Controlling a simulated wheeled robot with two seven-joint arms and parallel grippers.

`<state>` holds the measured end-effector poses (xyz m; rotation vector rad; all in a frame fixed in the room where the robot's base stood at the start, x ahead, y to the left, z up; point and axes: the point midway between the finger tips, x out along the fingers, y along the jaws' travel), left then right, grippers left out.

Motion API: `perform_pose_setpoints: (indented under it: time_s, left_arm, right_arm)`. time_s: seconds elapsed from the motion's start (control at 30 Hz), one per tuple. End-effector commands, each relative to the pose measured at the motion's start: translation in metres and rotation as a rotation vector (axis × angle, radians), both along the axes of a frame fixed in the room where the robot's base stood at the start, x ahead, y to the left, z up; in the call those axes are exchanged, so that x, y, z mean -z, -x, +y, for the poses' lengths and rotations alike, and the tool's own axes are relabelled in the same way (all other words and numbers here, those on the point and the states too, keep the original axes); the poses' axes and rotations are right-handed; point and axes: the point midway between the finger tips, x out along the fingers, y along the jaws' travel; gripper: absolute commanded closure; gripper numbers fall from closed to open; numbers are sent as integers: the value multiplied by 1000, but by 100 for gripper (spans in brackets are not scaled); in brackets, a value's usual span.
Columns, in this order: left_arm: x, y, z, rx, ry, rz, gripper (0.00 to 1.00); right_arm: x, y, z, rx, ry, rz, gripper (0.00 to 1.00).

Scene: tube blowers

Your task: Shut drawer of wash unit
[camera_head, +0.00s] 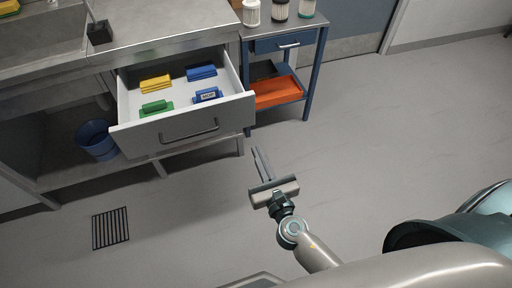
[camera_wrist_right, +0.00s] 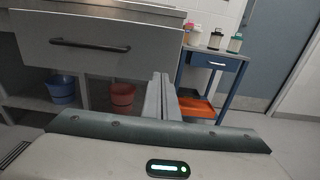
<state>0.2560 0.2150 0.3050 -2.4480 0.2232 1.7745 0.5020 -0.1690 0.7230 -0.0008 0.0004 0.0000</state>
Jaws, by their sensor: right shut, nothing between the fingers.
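The wash unit (camera_head: 160,38) is a steel bench with a sink at the far left. Its white-sided drawer (camera_head: 244,98) stands pulled out, with a grey front and a dark bar handle (camera_head: 189,131). Yellow, green and blue items lie inside it. In the right wrist view the drawer front (camera_wrist_right: 95,58) and its handle (camera_wrist_right: 90,45) show at the upper left. My right gripper (camera_head: 259,155) is shut and empty, in front of the drawer and to the right of its handle, apart from it. Its fingers also show in the wrist view (camera_wrist_right: 162,95). My left gripper is not in view.
A blue side table (camera_head: 318,45) with bottles on top and an orange item (camera_head: 275,92) on its shelf stands right of the drawer. A blue bucket (camera_head: 97,140) sits under the bench. A floor grate (camera_head: 110,229) lies at the lower left. The floor between is clear.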

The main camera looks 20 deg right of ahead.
Motion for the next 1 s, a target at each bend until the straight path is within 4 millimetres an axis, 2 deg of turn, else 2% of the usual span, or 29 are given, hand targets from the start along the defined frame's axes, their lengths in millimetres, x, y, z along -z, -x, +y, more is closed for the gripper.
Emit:
perform_pose_setpoints:
  time_s: [0.63, 0.8, 1.0]
  left_arm:
    - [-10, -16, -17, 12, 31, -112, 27]
    - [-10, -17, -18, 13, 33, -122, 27]
    - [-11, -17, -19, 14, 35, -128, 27]
  right_arm:
    - [-2, -104, 0, 1, -1, -2, 100]
    - [-1, -121, 0, 0, -1, -1, 100]
    - [-1, -129, 0, 0, -2, -1, 100]
